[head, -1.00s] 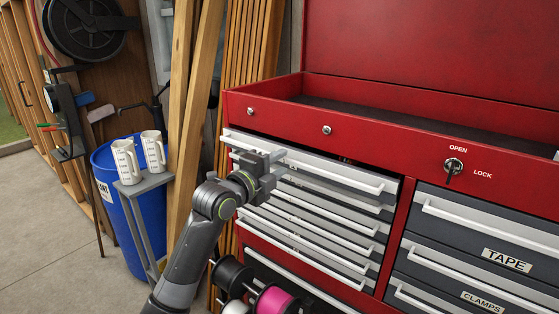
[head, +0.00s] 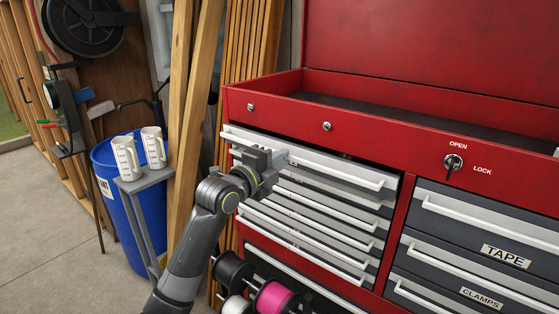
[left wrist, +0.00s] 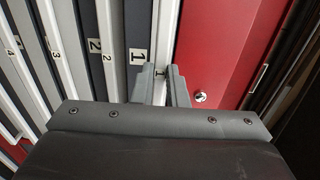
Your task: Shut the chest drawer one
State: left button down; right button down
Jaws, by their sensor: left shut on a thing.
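Chest drawer one (head: 335,165) is the top drawer of the left stack in the red chest. It stands out a little from the front, with a dark gap showing above it. Its long white handle (head: 350,174) also shows in the left wrist view (left wrist: 166,35), beside a "1" label (left wrist: 137,57). My left gripper (head: 279,156) is shut on this handle, left of its middle. In the left wrist view the two fingers (left wrist: 164,78) sit on either side of the bar. The fingers hide part of the handle. My right gripper is not in view.
Several more drawers (head: 325,235) lie below drawer one. The TAPE drawer (head: 490,240) is to the right, below a lock with its key (head: 453,163).

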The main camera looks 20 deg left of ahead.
pick_arm(q)
jog(key=b+x, duration=0.2)
jog(key=shift+w+d+f, duration=0.1)
jog(key=shift+w+d, duration=0.05)
jog(key=shift+w, duration=0.15)
jog(key=shift+w+r, duration=0.15)
jog(key=shift+r, duration=0.1)
jog(key=c, duration=1.8)
grip_release()
jog(key=o, duration=0.4)
jog(key=shift+w+d+f, duration=0.1)
jog(key=shift+w+f, duration=0.05)
jog(key=shift+w, duration=0.1)
jog(key=shift+c, duration=0.2)
jog(key=shift+s, duration=0.15)
